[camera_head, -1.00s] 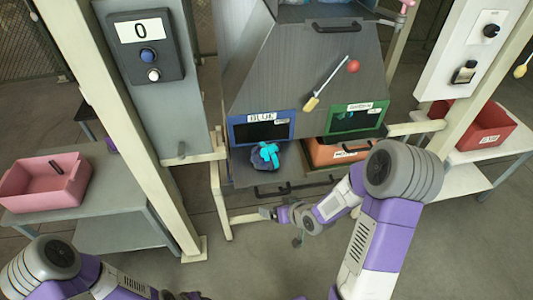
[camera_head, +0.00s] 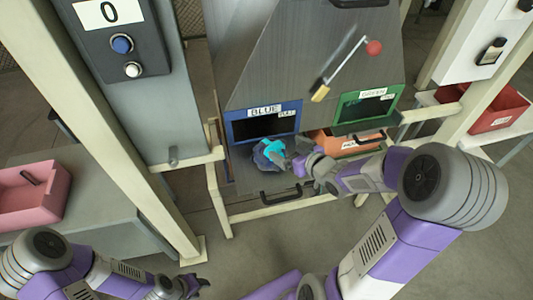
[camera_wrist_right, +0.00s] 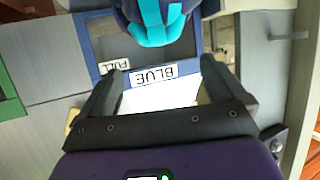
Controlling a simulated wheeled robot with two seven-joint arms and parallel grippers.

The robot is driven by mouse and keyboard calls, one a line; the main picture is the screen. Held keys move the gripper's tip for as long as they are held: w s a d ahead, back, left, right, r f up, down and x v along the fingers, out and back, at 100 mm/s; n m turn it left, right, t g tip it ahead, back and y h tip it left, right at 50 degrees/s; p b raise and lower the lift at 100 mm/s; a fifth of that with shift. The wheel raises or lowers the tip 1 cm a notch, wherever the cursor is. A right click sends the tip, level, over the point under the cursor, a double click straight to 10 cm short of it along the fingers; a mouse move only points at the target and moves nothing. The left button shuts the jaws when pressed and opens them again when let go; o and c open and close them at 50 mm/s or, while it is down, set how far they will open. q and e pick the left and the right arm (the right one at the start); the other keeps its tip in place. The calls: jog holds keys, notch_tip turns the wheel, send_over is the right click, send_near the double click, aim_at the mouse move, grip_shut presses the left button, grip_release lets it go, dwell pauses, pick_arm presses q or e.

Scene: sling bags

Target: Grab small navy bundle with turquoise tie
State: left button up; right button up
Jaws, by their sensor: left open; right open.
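The small navy bundle (camera_head: 265,160) with its turquoise tie (camera_head: 272,149) rests on the grey ledge below the blue-framed opening labelled BLUE. My right gripper (camera_head: 297,157) is just to the right of the bundle, open. In the right wrist view the bundle (camera_wrist_right: 176,12) is at the top edge, partly cut off, beyond the tips of my open right gripper (camera_wrist_right: 165,85). Nothing is between the fingers. My left gripper (camera_head: 190,287) is open and empty at the bottom left, far from the bundle.
The blue-framed opening (camera_head: 235,130) is behind the bundle, with a green-framed opening (camera_head: 338,108) to its right. An orange bin (camera_head: 335,145) is beside the right arm. A pink bin (camera_head: 30,210) is on the left table; a red bin (camera_head: 490,118) stands at right.

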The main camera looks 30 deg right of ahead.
aim_at(273, 142)
jog(key=shift+w+f+b, duration=0.4)
jog(key=shift+w+f, duration=0.15)
jog(key=shift+f, duration=0.25)
jog(key=x, duration=0.2)
jog(key=b+x, duration=0.1)
jog(key=x, duration=0.1)
jog(key=b+x, duration=0.1)
jog(key=x, duration=0.1)
jog(key=shift+a, duration=0.3)
jog(key=shift+w, duration=0.5)
pick_arm(q)
jog(key=f, duration=0.4)
jog(key=shift+w, duration=0.3)
pick_arm(e)
jog(key=c, duration=1.6)
